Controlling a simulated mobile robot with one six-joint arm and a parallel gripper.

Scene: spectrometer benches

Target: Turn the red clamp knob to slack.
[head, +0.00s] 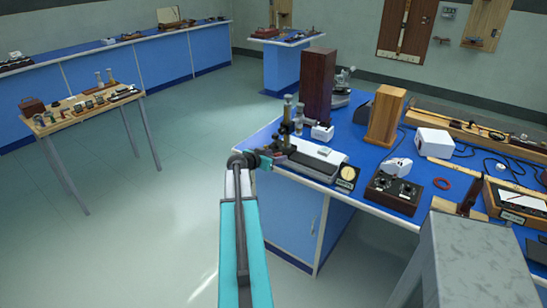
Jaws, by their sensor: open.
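My arm reaches from the bottom of the head view to the near left corner of the blue bench (350,190). My gripper (277,150) is there, small in view and open, beside an upright brass and dark instrument (299,120). I cannot make out whether it touches the instrument. I cannot pick out a red clamp knob in this view; it may be too small or hidden behind the gripper and the instrument.
A tall dark wooden block (318,85) stands behind. A grey stand (478,262) is at right.

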